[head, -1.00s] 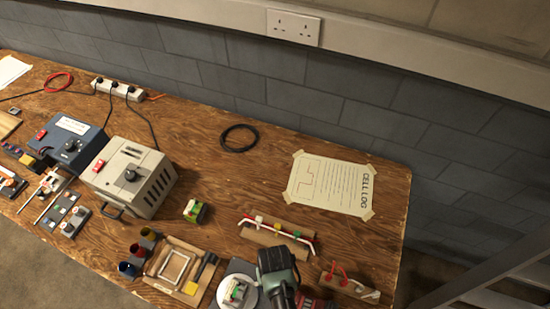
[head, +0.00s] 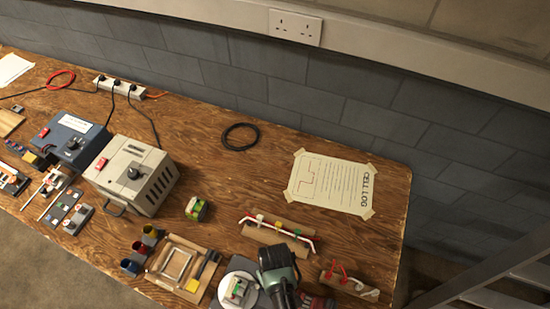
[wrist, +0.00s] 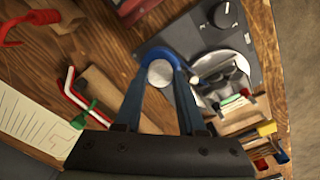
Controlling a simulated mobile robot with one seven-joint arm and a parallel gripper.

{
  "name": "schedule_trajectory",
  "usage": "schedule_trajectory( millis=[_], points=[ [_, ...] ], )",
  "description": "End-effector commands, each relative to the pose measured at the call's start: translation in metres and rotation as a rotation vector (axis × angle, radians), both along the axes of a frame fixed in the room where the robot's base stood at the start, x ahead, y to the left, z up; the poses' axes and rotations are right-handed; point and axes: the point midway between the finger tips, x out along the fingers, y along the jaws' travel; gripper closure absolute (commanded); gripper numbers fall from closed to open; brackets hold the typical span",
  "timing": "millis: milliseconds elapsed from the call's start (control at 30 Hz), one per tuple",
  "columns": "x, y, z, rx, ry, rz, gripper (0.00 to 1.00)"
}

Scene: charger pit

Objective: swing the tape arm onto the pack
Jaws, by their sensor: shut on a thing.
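The pack (head: 238,289) is a small block with green and red parts on a white round disc (head: 225,288) near the bench's front. In the wrist view the disc (wrist: 208,66) sits on a dark plate (wrist: 183,38), with the pack (wrist: 236,101) at its right side, partly hidden. My gripper (wrist: 160,66) is shut on a bright blue curved piece with a pale round part, seemingly the tape arm (wrist: 158,53), left of the disc. The fingers hide much of it, and I cannot tell whether it touches the pack. My arm hides this spot in the head view.
A rack with red and white bent rods (head: 270,236) stands just behind my arm. Small coloured cups (head: 131,267) and a wooden tray (head: 202,280) lie left of the disc. A grey box with a knob (head: 133,175) stands further left. The bench's back middle is mostly clear.

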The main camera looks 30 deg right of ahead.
Motion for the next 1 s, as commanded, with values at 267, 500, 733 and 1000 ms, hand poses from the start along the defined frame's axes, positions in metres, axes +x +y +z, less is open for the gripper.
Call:
schedule_trajectory(
  millis=[267, 500, 733, 1000],
  points=[
    [0.001, 0.0, 0.0, -0.001, -0.002, 0.001, 0.31],
    [0.0, 0.0, 0.001, -0.001, -0.001, 0.0, 0.31],
    [0.001, 0.0, 0.019, -0.001, -0.003, 0.0, 0.31],
    [0.001, 0.0, 0.07, -0.002, -0.006, 0.0, 0.31]
  ],
)
